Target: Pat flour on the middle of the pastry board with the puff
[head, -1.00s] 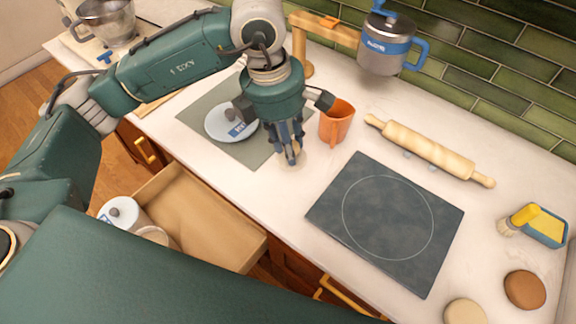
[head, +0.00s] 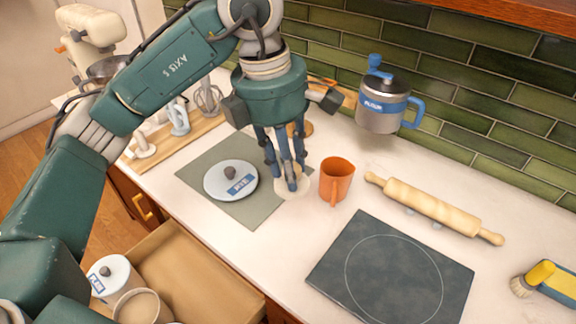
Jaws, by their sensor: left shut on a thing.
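The pastry board (head: 345,262), a dark slate slab with a thin circle drawn on it, lies on the counter at the lower right of centre, cut off by the picture's edge. My left gripper (head: 289,180) points down, shut on a pale round puff (head: 292,190) that its fingers partly cover. It is left of the orange mug and off the board, up and left of it. The puff's height above the counter is hard to tell. A white lid (head: 215,184) with a grey knob lies on a grey-green mat (head: 245,208). My right gripper is not in view.
The orange mug (head: 337,180) and a rolling pin (head: 432,207) stand behind the board. A brush (head: 522,286) lies at far right.

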